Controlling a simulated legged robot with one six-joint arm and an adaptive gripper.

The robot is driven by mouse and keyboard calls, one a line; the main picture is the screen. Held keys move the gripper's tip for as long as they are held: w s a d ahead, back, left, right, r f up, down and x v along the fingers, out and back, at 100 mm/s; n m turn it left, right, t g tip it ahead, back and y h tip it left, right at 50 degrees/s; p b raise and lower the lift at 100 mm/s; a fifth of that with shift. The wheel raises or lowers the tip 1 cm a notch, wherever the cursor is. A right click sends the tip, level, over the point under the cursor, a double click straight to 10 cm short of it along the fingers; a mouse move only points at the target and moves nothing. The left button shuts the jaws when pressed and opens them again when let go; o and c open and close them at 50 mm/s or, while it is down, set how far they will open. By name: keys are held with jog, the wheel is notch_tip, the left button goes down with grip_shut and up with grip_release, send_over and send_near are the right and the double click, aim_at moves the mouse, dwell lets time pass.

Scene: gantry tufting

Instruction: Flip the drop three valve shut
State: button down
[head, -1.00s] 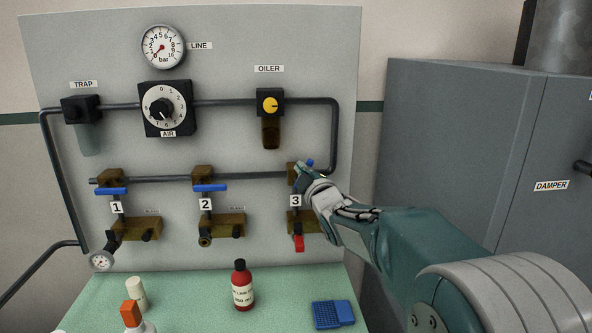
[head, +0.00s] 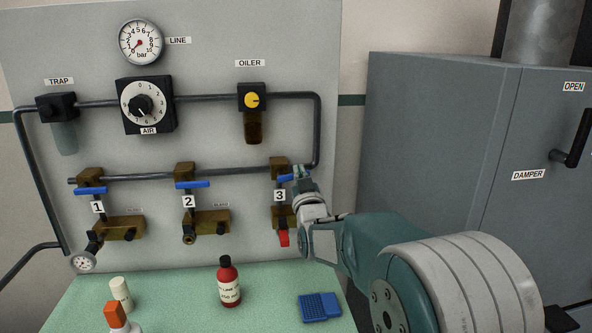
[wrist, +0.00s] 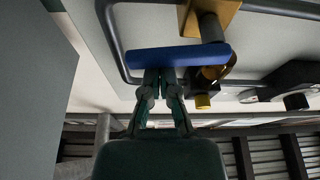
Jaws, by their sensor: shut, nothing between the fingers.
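The drop three valve has a blue lever (head: 286,178) under a brass body (head: 279,166), above the "3" label (head: 279,196). The lever lies roughly crosswise to the drop, slightly tilted, its right end partly behind my fingers. My gripper (head: 301,173) is shut and empty at the lever's right end. In the wrist view the blue lever (wrist: 180,54) spans across just beyond my closed fingertips (wrist: 159,72), which are at or very near its edge; contact is unclear.
Drops one (head: 90,188) and two (head: 193,184) have level blue levers to the left. A red-tipped fitting (head: 284,238) hangs below drop three. A red bottle (head: 228,282) and blue tray (head: 320,307) stand on the green bench. A grey cabinet (head: 430,150) stands right.

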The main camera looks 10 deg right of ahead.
jog(key=shift+d+f+m, duration=0.1)
jog(key=shift+f+m, duration=0.15)
jog(key=shift+m, duration=0.05)
jog(key=shift+f, duration=0.15)
dwell(0.5)
jog(key=s, duration=0.9)
jog(key=shift+s+r, duration=0.2)
jog(key=shift+r, duration=0.1)
